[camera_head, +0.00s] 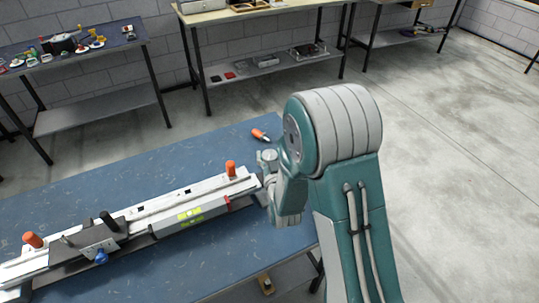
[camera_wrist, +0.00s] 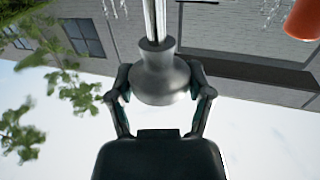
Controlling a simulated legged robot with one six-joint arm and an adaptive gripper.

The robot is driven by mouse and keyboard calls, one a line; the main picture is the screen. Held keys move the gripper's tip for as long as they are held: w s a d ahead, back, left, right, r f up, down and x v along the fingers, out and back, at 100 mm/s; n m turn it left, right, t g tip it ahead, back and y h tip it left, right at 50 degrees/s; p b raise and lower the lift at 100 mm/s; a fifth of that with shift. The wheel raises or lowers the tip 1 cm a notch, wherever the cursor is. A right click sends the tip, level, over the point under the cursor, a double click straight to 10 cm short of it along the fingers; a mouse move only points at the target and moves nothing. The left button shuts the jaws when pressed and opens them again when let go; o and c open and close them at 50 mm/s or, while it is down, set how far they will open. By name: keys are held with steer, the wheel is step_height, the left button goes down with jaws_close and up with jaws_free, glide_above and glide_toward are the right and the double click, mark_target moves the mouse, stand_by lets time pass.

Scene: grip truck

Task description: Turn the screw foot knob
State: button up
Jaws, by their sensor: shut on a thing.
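The screw foot knob (camera_wrist: 163,68) is a grey, bell-shaped metal piece on a shiny threaded-looking shaft in the wrist view. My gripper (camera_wrist: 160,84) has a finger on each side of the knob and is shut on it. In the head view, my arm reaches the right end of the long metal fixture (camera_head: 165,208) on the blue table. There the knob cannot be made out, and my arm hides most of the gripper.
The blue table (camera_head: 95,190) has clear room behind the fixture. Orange knobs (camera_head: 231,168), a black upright handle (camera_head: 109,221) and a blue knob (camera_head: 101,257) stick out of the fixture. An orange-handled tool (camera_head: 260,135) lies near the table's back edge. Other workbenches stand behind.

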steer(key=o, duration=1.1)
steer(key=shift+a, duration=0.1)
steer(key=shift+o, duration=0.2)
steer(key=shift+s, duration=0.1)
steer(key=s, duration=0.7)
steer(key=shift+d, duration=0.4)
steer(key=shift+f, duration=0.1)
